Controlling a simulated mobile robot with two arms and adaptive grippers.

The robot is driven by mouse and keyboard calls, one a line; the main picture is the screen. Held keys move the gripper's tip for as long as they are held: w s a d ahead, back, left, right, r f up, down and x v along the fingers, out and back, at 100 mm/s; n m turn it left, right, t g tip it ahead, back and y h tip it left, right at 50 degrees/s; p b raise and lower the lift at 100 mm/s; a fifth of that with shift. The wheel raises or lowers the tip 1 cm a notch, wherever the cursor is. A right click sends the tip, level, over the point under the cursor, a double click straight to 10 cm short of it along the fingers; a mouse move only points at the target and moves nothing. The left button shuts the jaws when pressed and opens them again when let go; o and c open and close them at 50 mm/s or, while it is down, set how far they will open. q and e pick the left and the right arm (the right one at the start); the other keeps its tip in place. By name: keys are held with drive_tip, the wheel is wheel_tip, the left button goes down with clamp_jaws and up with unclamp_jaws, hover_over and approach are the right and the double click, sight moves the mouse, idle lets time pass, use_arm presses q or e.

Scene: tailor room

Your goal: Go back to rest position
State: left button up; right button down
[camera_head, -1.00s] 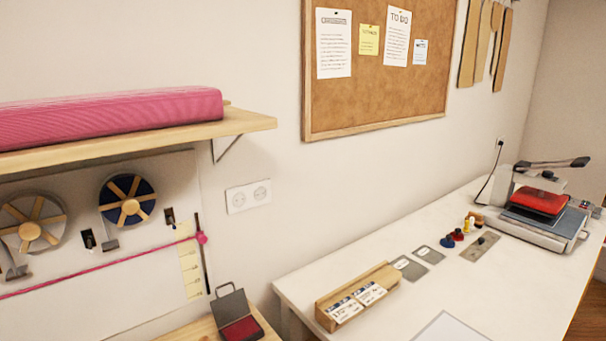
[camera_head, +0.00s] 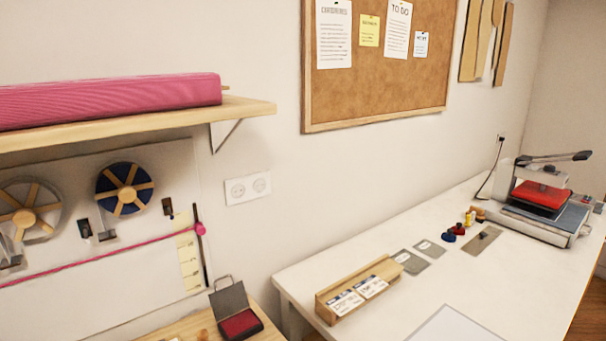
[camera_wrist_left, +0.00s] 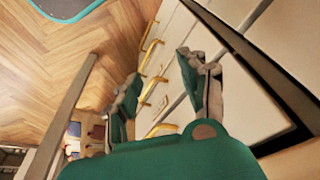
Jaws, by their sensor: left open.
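My left gripper (camera_wrist_left: 165,95) shows in the left wrist view, with its two green and grey fingers spread apart. Nothing is between the fingers. Behind them are pale drawer fronts with yellow handles (camera_wrist_left: 152,55) and a wooden floor (camera_wrist_left: 85,50). The head view shows neither of my grippers.
A white table (camera_head: 420,300) holds a heat press (camera_head: 545,205), a wooden card holder (camera_head: 360,290) and grey plates (camera_head: 410,262). A shelf (camera_head: 150,120) bears a pink fabric roll (camera_head: 110,100). An ink pad box (camera_head: 237,312) lies open on a lower wooden surface.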

use_arm(q)
drive_tip(key=s+a+f+b, duration=0.1)
drive_tip(key=s+f+b, duration=0.1)
drive_tip(key=s+f, duration=0.4)
drive_tip(key=s+a+f+g+b, duration=0.1)
drive_tip(key=s+f, duration=0.5)
drive_tip(key=f, duration=1)
drive_tip(key=s+a+f+b, duration=0.1)
drive_tip(key=s+f+b, duration=0.2)
drive_tip(key=f, duration=0.9)
drive_tip(key=s, duration=0.3)
drive_tip(key=shift+s+g, duration=0.3)
